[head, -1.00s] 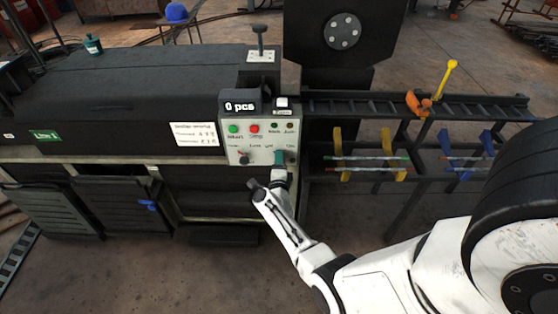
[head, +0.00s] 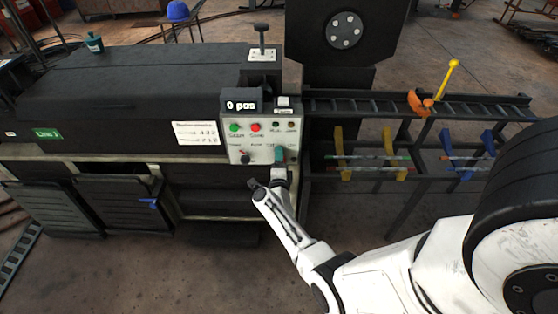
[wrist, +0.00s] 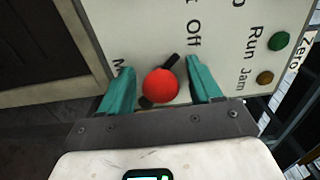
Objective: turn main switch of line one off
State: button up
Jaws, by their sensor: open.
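The light grey control panel (head: 238,148) sits on the front of the dark machine marked by a green line sign (head: 47,134). In the wrist view a red ball-shaped knob (wrist: 160,85) with a black bar behind it stands out from the panel, close to the "Off" lettering. My gripper (wrist: 163,88) is open, its two teal fingers on either side of the red knob, with a visible gap on each side. In the head view my gripper (head: 280,156) is at the panel's lower right and hides the knob.
On the panel are a green button (head: 234,128), a red button (head: 256,128) and a black selector (head: 245,157). A "0 pcs" display (head: 241,106) stands above. A dark rack (head: 420,104) with yellow and blue brackets is to the right. Open floor lies in front.

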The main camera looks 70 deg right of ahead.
jog(key=shift+s, duration=0.1)
jog(key=p+v, duration=0.3)
jog(key=v, duration=0.7)
jog(key=shift+a, duration=0.4)
